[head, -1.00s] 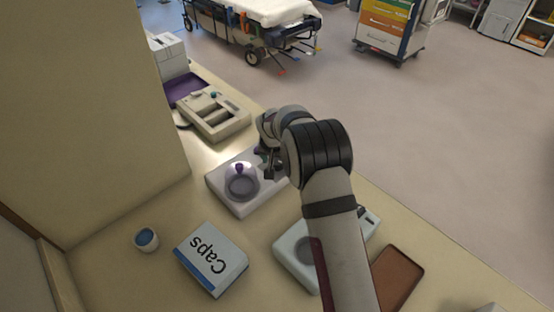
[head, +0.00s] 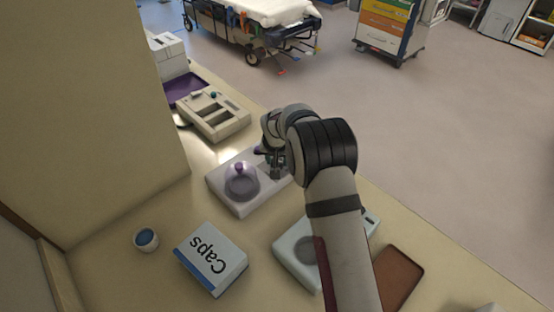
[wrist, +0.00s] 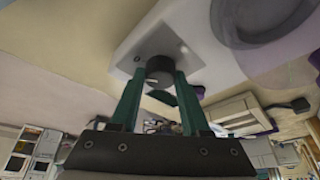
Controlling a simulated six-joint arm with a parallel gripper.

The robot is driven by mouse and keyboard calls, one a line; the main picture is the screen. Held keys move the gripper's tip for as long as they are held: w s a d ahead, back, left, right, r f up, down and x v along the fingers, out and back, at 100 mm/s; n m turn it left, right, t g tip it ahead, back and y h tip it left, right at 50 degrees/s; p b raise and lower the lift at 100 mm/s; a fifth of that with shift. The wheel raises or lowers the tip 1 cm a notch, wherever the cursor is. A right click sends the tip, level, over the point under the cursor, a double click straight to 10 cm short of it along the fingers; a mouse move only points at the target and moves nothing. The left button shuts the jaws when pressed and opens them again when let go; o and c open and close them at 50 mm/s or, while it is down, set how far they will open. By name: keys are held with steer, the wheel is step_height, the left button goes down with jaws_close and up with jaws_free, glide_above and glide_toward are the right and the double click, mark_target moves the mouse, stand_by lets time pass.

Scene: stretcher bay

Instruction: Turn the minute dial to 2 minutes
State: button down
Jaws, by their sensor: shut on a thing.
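The minute dial (wrist: 160,67) is a round dark knob on a grey plate on the white device in the wrist view. My gripper (wrist: 157,88) has one green finger on each side of the dial and is shut on it. I cannot read any minute marks or a pointer. In the head view the white device (head: 219,188) stands on the counter, with a clear dome with a purple knob (head: 240,181) on its left part. My gripper (head: 276,163) is over the device's right end and hides the dial there.
A beige compartmented unit (head: 213,116) stands behind. A wall panel (head: 110,120) rises at left.

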steer(key=n+y, duration=0.1)
steer(key=n, duration=0.3)
steer(key=shift+d+y, duration=0.1)
steer(key=shift+y, duration=0.2)
steer(key=shift+n+g+y, duration=0.5)
steer(key=shift+n+y, duration=0.1)
steer(key=shift+n, duration=1.2)
steer(key=shift+c, duration=1.9)
jaws_free()
steer(key=v, duration=1.6)
steer(key=shift+w+d, duration=0.1)
steer(key=shift+w, duration=0.1)
